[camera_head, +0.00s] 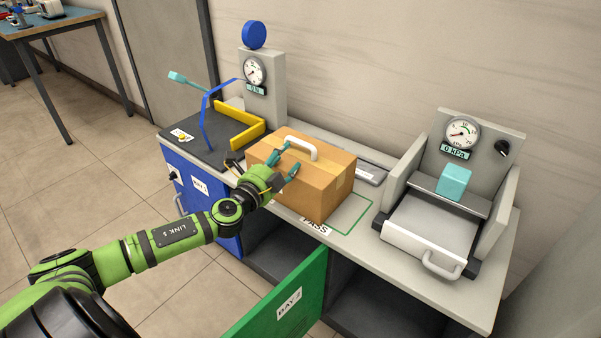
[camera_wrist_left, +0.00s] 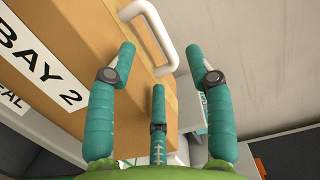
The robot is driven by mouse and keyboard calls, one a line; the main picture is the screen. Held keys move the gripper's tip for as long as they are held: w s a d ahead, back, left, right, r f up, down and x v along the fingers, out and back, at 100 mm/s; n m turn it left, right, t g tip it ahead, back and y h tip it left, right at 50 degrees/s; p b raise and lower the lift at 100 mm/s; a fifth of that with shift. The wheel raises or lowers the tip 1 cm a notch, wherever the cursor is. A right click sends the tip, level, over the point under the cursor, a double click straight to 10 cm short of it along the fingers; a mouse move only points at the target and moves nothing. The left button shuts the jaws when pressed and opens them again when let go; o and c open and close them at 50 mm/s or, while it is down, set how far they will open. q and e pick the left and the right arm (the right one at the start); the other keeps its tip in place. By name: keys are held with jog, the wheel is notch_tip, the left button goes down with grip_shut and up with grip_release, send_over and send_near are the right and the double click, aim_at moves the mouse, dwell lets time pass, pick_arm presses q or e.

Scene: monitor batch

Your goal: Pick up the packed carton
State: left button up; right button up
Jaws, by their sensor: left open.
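The packed carton (camera_head: 310,183) is a closed brown box with a white handle (camera_head: 301,149) on its top. In the left wrist view my left gripper (camera_wrist_left: 165,65) holds nothing. My right gripper is not in view.
A pressure fixture (camera_head: 440,205) with a gauge and teal block stands right of the carton. A gauge post (camera_head: 263,85), blue bent arm and yellow angle guide (camera_head: 240,125) stand to the left. A green BAY 2 door (camera_head: 285,300) hangs open below the bench.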

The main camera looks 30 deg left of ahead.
aim_at(297, 157)
pick_arm(q)
jog(key=shift+w+a+f, duration=0.1)
jog(key=shift+w, duration=1.45)
jog(key=shift+w+a+f, duration=0.1)
jog(key=shift+w, duration=1.45)
jog(key=shift+r, duration=0.1)
grip_shut()
jog(key=shift+r, duration=0.15)
